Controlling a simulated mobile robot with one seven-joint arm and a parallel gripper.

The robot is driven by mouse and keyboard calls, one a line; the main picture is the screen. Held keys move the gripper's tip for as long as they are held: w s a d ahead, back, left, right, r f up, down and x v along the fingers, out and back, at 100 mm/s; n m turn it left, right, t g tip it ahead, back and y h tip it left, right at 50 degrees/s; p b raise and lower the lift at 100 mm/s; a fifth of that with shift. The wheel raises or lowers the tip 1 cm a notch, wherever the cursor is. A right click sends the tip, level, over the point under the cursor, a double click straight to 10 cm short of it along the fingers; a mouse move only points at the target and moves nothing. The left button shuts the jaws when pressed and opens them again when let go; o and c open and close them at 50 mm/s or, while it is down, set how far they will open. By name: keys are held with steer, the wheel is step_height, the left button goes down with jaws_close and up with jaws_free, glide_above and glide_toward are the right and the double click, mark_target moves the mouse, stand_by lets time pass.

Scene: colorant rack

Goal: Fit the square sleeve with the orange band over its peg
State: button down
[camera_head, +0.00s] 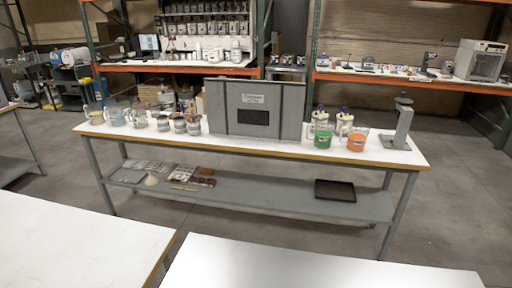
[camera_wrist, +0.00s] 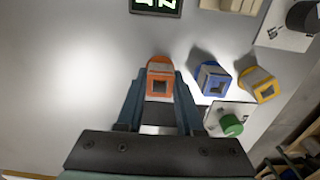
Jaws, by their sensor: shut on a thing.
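The square sleeve with the orange band (camera_wrist: 160,68) is between the fingers of my gripper (camera_wrist: 161,92) in the wrist view. The fingers are shut on its sides, and its square opening shows dark towards the camera. I cannot tell whether it is lifted clear of the pale surface. A sleeve with a blue band (camera_wrist: 211,79) and one with a yellow band (camera_wrist: 257,85) are to its right, apart from it. No peg for the orange sleeve can be made out. The head view shows neither my gripper nor the sleeves.
A white plate (camera_wrist: 243,111) with a green round piece (camera_wrist: 231,126) is close to the right finger. Another plate (camera_wrist: 291,40) with a dark round piece is at upper right. A black display (camera_wrist: 157,5) is at the top. The left surface is clear.

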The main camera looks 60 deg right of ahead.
steer(key=shift+f, duration=0.4)
steer(key=shift+c, duration=2.3)
jaws_free()
step_height(320, 180, up, 13)
